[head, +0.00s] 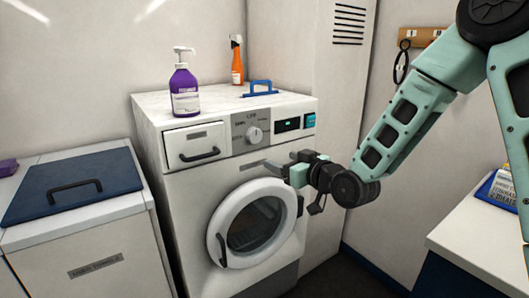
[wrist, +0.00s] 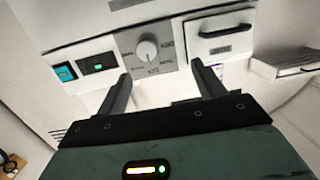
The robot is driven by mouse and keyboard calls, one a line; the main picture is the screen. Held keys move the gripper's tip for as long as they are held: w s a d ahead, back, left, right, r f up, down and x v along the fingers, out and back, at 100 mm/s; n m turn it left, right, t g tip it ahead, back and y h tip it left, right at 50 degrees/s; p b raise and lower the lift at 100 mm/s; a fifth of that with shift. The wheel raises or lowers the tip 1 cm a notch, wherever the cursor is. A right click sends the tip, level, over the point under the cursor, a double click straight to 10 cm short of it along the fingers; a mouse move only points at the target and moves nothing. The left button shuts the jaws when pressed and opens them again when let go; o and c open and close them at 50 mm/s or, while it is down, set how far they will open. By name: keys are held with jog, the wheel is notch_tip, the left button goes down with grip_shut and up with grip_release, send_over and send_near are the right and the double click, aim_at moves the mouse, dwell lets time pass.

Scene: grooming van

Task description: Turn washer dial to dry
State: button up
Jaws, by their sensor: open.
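The washer (head: 225,185) is a white front-loader with a round door. Its dial (head: 254,135) is a small white knob on a grey panel with printed labels around it. The lettering is too small to read surely, and I cannot tell which mark the dial points to. My gripper (head: 284,165) is open and empty in front of the washer, below and right of the dial and apart from it. In the wrist view, which is upside down, the dial (wrist: 146,50) shows beyond the two spread fingers (wrist: 161,72), nearer the left finger.
Beside the dial are a display (head: 287,125), a blue button (head: 310,120) and a drawer (head: 198,145). A purple pump bottle (head: 185,90), an orange spray bottle (head: 237,62) and a blue handled item (head: 260,88) stand on top. A lidded bin (head: 80,235) is at left, a counter (head: 470,235) at right.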

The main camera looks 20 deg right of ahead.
jog(key=w+d+t, duration=0.1)
jog(key=d+t, duration=0.1)
jog(key=d, duration=0.1)
jog(key=p, duration=0.2)
send_near(256, 137)
jog(key=shift+m, duration=0.3)
jog(key=x, duration=0.8)
jog(key=shift+w+a+r, duration=0.1)
jog(key=shift+w, duration=0.25)
jog(key=c, duration=1)
